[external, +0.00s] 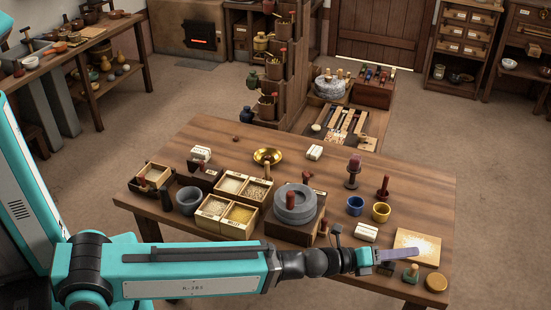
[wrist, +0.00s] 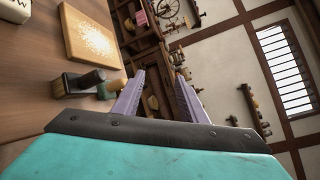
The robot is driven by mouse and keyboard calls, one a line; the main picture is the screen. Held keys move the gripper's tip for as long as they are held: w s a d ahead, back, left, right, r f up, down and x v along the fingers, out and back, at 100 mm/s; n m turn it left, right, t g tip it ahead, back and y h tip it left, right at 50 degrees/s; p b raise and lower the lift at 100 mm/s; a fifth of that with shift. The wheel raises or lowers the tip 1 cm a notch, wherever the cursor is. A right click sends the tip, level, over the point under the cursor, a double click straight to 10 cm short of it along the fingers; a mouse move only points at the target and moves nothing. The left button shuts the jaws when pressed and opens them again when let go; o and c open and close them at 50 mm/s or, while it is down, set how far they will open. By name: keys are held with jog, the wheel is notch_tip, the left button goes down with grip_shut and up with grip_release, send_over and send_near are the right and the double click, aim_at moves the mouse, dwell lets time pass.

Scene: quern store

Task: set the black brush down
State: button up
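My gripper (external: 400,253) reaches out low over the front right of the wooden table. In the wrist view my gripper's purple fingers (wrist: 160,77) stand apart with nothing visible between them. A dark brush (wrist: 75,84) with pale brown bristles stands on the table beside the fingers, apart from them as far as I can tell; I take it for the black brush. In the external view the dark brush (external: 387,269) shows just below my gripper. A green piece with a light wooden top (external: 411,272) stands next to it and partly overlaps it in the wrist view.
A square board with pale powder (external: 428,238) lies behind my gripper.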

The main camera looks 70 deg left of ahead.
jog(key=a+f+m, duration=0.1)
jog(key=m, duration=0.2)
jog(key=m+g+y+p, duration=0.2)
jog(key=m+y+p, duration=0.1)
jog(key=m, duration=0.3)
send_over(383, 265)
jog(key=s, duration=0.1)
jog(key=f, duration=0.4)
jog(key=shift+s+f, duration=0.1)
jog(key=shift+s, duration=0.1)
jog(key=shift+s+d+f+g+y+p, duration=0.1)
jog(key=shift+s+f+g+y+p, duration=0.3)
jog(key=shift+f, duration=0.25)
jog(key=shift+w+f+b, duration=0.15)
jog(key=shift+w+b, duration=0.05)
jog(key=shift+b, duration=0.2)
jog(key=shift+w+f+b, duration=0.2)
jog(key=shift+w+b, duration=0.1)
jog(key=shift+b, duration=0.25)
jog(key=shift+w+f+b, duration=0.15)
jog(key=shift+w+b, duration=0.2)
jog(key=shift+b, duration=0.45)
jog(key=shift+w, duration=0.1)
jog(key=shift+w, duration=0.1)
